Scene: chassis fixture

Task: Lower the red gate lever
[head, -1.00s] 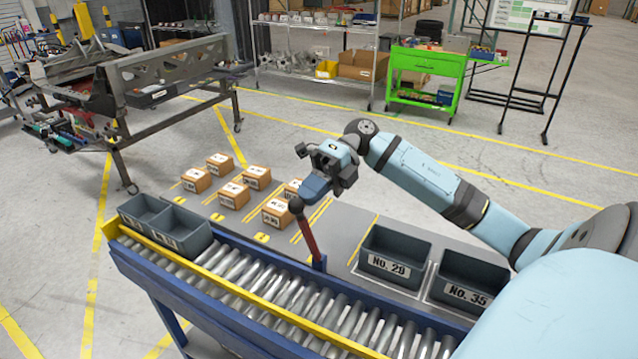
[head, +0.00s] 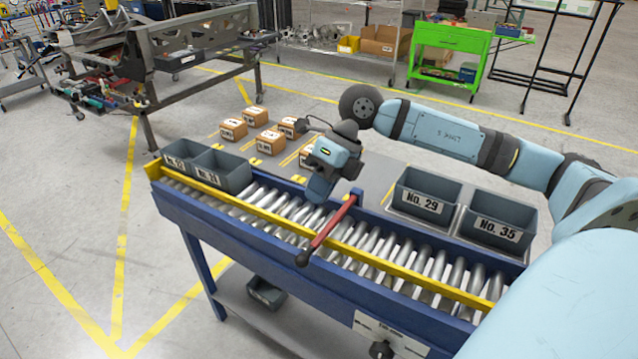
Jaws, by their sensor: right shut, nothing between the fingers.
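The red gate lever (head: 330,224) lies low across the roller conveyor (head: 410,258). My right gripper (head: 318,192) is shut and empty, pointing down over the rollers just left of the lever's pivot end. Whether it touches the lever I cannot tell. My left gripper is not in view.
Grey bins No. 29 (head: 425,197) and No. 35 (head: 500,222) stand behind the conveyor at right. Two more grey bins (head: 222,171) sit at its left end. Several cardboard boxes (head: 271,142) stand on the grey surface behind it.

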